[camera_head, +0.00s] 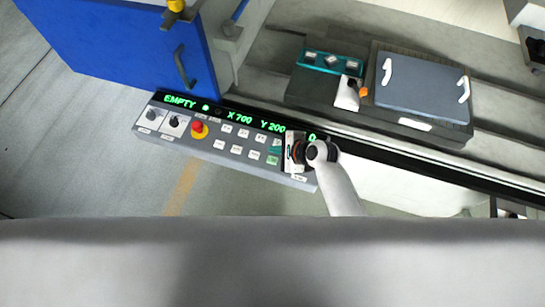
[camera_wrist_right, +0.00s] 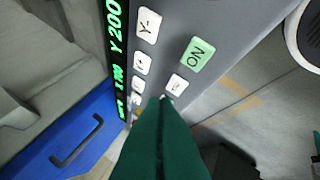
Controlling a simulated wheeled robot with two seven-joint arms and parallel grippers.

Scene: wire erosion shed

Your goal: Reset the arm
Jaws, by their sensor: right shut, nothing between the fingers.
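My right gripper (camera_head: 276,148) is over the right end of the control panel (camera_head: 155,133). Its dark green fingers also show in the wrist view (camera_wrist_right: 161,105), pressed together with nothing between them. The fingertips are over the panel's button area, close to small white keys; whether they touch the panel I cannot tell. The green ON button (camera_wrist_right: 196,55) is up and to the right of the fingertips in the wrist view. My right forearm (camera_head: 341,188) reaches in from below. My left gripper is not in view.
The panel has a red knob (camera_head: 198,127) and a green display reading EMPTY, X 700 and Y 200. A blue door (camera_head: 130,45) with a dark handle stands behind. A grey lidded box (camera_head: 422,85) with white handles and a teal tray (camera_head: 318,61) sit at the back right.

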